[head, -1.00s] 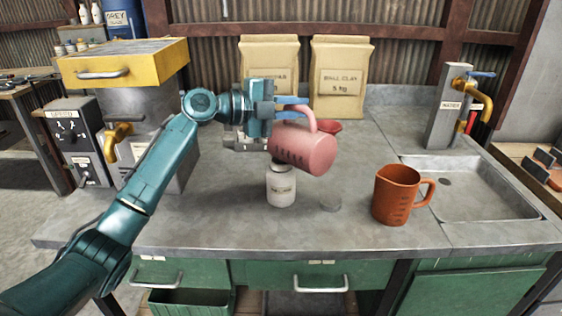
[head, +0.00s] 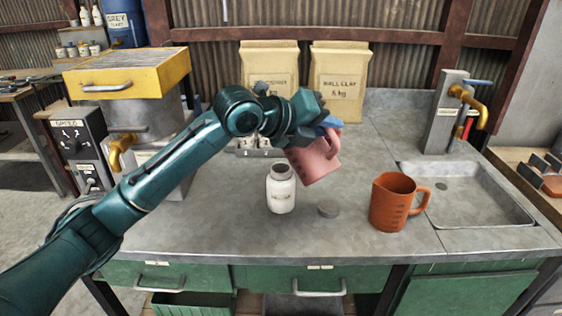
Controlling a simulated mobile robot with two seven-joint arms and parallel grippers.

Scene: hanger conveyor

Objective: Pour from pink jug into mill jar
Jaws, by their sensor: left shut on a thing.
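The pink jug (head: 314,160) hangs above the bench, tilted, behind and to the right of the white mill jar. My left gripper (head: 326,128) is shut on the jug near its handle; the wrist hides part of the grip. The mill jar (head: 281,192) stands upright on the bench with its dark mouth open. The jug is apart from the jar and its mouth is not over the jar's mouth. I cannot see what is inside either one. My right gripper is not in view.
An orange jug (head: 393,202) stands to the right of the jar, beside a sink (head: 480,195) with a brass tap (head: 475,100). Two clay bags (head: 338,85) stand at the back. A yellow-topped machine (head: 128,75) stands left.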

